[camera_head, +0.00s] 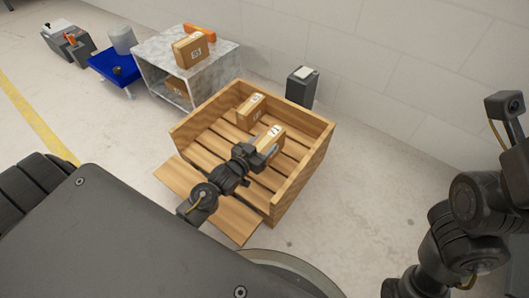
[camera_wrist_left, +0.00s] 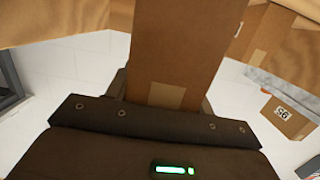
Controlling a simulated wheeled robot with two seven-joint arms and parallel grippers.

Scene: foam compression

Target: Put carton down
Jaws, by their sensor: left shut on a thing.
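My left gripper (camera_head: 258,154) is shut on a brown carton (camera_head: 271,139) with a white label, inside the wooden crate (camera_head: 310,165). I cannot tell whether this carton touches the slatted floor. The held carton fills the middle of the left wrist view (camera_wrist_left: 178,45), above the dark gripper body. A second carton (camera_head: 251,109) stands in the crate behind it, towards the back left wall. My right arm is at the right edge of the head view, and its gripper does not show.
The crate's front flap lies lowered towards me. A marble-look shelf (camera_head: 222,66) behind it holds a carton (camera_head: 190,50) and an orange item (camera_head: 200,32) on top. A blue table (camera_head: 112,66) and a dark bin (camera_head: 301,88) stand nearby. Floor right of the crate is clear.

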